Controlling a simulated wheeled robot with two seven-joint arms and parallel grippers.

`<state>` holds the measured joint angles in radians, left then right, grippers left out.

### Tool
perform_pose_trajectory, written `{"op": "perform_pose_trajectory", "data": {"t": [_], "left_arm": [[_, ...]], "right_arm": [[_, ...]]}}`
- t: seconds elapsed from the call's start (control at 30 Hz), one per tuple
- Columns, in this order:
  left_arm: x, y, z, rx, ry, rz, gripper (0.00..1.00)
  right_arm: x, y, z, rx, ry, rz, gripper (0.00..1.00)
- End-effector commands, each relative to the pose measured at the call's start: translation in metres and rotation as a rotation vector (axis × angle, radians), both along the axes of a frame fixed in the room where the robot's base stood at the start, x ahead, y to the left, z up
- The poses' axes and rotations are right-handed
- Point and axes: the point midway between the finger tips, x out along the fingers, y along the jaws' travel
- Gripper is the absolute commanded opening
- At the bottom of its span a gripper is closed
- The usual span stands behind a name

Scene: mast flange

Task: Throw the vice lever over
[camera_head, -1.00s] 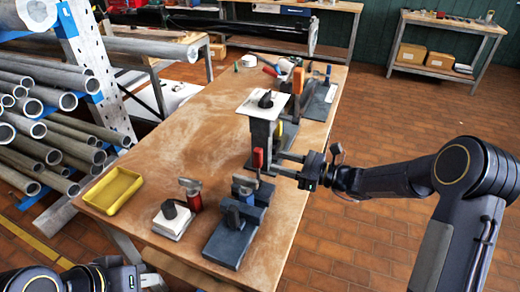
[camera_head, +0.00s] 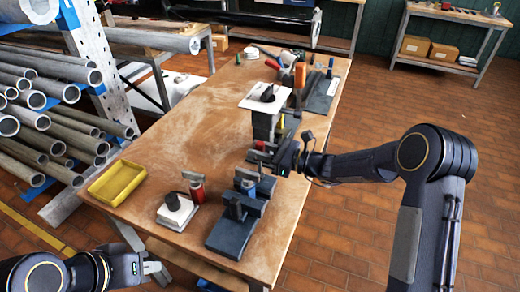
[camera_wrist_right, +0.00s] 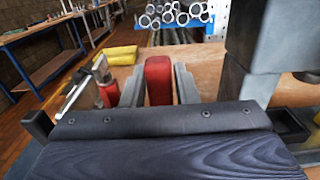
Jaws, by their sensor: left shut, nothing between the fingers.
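The red lever (camera_wrist_right: 158,82) stands upright between the two fingers of my right gripper (camera_wrist_right: 160,85) in the right wrist view. Whether the fingers press on it or only flank it is unclear. In the head view the lever (camera_head: 261,145) shows as a small red patch, mostly hidden by my right gripper (camera_head: 268,158). It is beside a grey column (camera_head: 264,125) with a white plate (camera_head: 264,98) on top. The lever's lower end is hidden. My left gripper (camera_head: 152,268) is shut and empty at the lower left, off the table's near edge.
A dark blue clamp-like fixture (camera_head: 232,232), a white block with a black knob (camera_head: 177,212) and a red-bodied tool (camera_head: 197,191) stand near the front. A yellow tray (camera_head: 117,182) lies at left. Other tools crowd the far right. The table's middle left (camera_head: 190,130) is clear.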

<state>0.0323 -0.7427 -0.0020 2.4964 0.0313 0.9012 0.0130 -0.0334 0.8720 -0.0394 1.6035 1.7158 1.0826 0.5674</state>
Motion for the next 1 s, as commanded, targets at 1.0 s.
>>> {"op": "perform_pose_trajectory", "data": {"t": [1.0], "left_arm": [[0.000, 0.000, -0.086, 0.000, 0.000, 0.000, 0.00]], "right_arm": [[-0.012, -0.032, -0.016, 0.265, -0.109, -0.004, 0.00]]}}
